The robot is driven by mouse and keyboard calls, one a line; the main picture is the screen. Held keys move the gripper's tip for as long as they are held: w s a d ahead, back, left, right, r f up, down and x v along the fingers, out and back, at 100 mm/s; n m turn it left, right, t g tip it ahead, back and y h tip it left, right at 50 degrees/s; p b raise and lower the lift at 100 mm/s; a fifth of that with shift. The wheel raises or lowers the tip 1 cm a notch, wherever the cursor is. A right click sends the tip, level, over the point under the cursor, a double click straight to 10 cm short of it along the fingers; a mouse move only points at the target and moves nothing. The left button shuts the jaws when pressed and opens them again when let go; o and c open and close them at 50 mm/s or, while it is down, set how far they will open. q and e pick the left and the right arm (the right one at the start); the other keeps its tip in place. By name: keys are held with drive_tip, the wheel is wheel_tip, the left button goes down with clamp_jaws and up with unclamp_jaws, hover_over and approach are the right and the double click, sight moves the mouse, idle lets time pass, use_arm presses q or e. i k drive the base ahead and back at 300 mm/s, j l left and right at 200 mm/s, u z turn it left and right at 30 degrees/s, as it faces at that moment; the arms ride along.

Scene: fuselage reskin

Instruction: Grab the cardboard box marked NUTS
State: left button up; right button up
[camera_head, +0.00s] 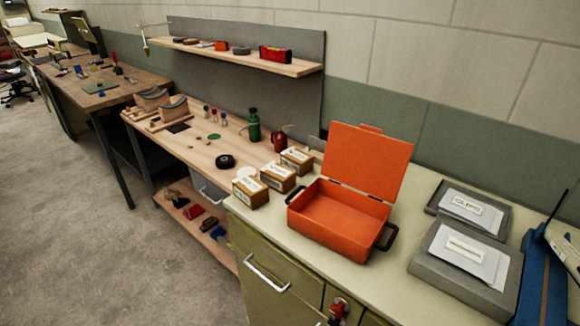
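Three small cardboard boxes with white labels stand in a slanting row left of the orange case. The near box (251,200) is at the front left, the middle box (279,184) is behind it, and the far box (297,166) is nearest the back. Their label print is too small to read, so I cannot tell which one is marked NUTS. Neither of my grippers is in view.
An open, empty-looking orange case (340,222) stands right of the boxes on the pale cabinet top (385,282). Grey containers (462,285) with labelled packets and a blue tool (542,285) lie further right. A wooden bench (200,155) extends left.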

sight(296, 160)
drive_tip(key=i+j, duration=0.25)
drive_tip(key=j, duration=0.15)
drive_tip(key=i+j, duration=0.2)
drive_tip(key=j, duration=0.2)
drive_tip(key=i+j, duration=0.25)
drive_tip(key=j, duration=0.15)
drive_tip(key=j+z, duration=0.1)
drive_tip(key=z, duration=1.5)
